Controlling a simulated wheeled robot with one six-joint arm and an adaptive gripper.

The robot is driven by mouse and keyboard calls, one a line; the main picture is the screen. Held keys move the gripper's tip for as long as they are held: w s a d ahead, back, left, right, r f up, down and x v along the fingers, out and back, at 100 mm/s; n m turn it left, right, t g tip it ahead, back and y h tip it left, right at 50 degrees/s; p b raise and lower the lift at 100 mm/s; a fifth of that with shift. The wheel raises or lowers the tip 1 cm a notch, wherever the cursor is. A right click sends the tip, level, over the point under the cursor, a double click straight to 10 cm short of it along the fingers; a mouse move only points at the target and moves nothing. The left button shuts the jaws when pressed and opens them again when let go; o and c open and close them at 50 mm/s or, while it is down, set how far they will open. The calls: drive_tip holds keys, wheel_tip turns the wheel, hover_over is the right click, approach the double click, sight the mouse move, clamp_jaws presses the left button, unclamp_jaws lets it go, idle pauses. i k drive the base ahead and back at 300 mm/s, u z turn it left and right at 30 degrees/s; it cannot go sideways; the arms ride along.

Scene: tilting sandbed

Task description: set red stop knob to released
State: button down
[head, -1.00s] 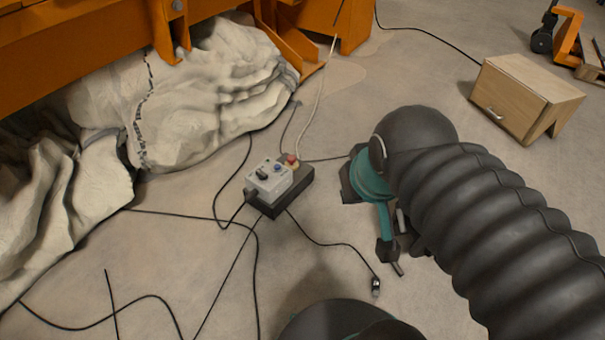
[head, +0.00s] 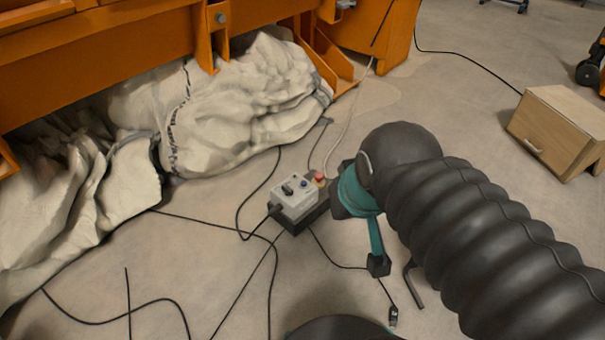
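The box also carries a black knob and a blue button, and rests on a dark base on the floor. My gripper (head: 390,283) is just right of the box, partly hidden behind my dark ribbed arm. I cannot tell how far apart the fingers are. The knob looks apart from the gripper. Whether it is pressed or released is too small to tell.
Black cables (head: 240,222) run over the floor around the box. A white cloth-like mass (head: 235,105) lies at the left under an orange frame (head: 110,60). A wooden cabinet (head: 560,125) stands at the right.

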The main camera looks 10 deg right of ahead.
sight(319, 176)
drive_tip(key=u, duration=0.15)
drive_tip(key=i, duration=1.2)
drive_tip(key=z, duration=0.85)
